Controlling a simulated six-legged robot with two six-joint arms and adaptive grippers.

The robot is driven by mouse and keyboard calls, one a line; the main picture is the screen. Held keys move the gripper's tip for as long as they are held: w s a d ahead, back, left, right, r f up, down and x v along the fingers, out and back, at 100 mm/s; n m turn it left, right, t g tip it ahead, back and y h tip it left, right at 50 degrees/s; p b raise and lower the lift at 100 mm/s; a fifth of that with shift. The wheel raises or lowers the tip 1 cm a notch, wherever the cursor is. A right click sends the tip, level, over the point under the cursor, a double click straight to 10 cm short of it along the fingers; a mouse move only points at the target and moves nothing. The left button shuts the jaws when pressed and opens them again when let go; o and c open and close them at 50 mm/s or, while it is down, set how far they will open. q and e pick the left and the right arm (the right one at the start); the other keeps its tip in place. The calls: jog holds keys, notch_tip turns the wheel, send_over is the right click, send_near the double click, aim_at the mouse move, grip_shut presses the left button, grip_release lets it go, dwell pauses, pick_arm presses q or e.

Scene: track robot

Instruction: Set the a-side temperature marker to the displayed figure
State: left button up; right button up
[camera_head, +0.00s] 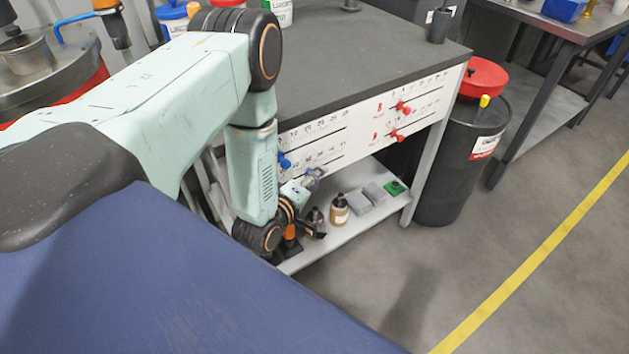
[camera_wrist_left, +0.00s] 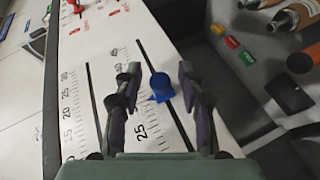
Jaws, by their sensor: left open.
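The white scale panel (camera_head: 345,125) runs along the front of the workbench, with printed numbers and dark slots. A blue marker (camera_head: 285,160) sits on its left half, and two red markers (camera_head: 403,107) (camera_head: 397,135) sit on its right half. My left gripper (camera_head: 314,178) is in front of the panel's left part, below that blue marker. In the left wrist view the gripper (camera_wrist_left: 158,70) is open, with a blue marker (camera_wrist_left: 162,87) on a slot between its fingers, nearer the right finger. No grip on it shows. I cannot make out a displayed figure. My right gripper is not in view.
A low shelf (camera_head: 340,225) under the panel holds bottles (camera_head: 339,209), grey blocks (camera_head: 358,203) and a green item (camera_head: 395,187). The floor on the right is clear.

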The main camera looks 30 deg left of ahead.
pick_arm(q)
jog(key=shift+a, duration=0.1)
grip_shut()
dwell(0.4)
jog(key=shift+w, duration=0.1)
